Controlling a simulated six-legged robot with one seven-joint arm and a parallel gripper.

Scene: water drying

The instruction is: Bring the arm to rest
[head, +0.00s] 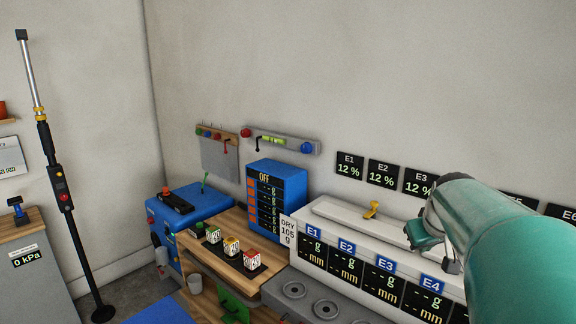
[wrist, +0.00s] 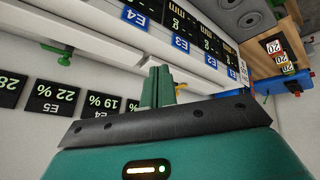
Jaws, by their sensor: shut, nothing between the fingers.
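My arm is a thick green limb coming in from the right edge of the head view, in front of the white machine (head: 330,215). My gripper (wrist: 157,72) shows in the wrist view as two green fingers set together, with nothing between them. The fingers stand beyond a dark bar on the green wrist housing. In the wrist view the picture is turned over, and the machine's panels E1 to E4 lie beyond the fingers. The gripper's fingers cannot be made out clearly in the head view.
A wooden bench (head: 215,240) holds several small coloured blocks on a dark strip. A blue display unit (head: 276,185) reading OFF stands behind it. Percentage signs (head: 384,174) hang on the wall near my arm. A tall pole (head: 60,180) stands at the left. The upper wall is clear.

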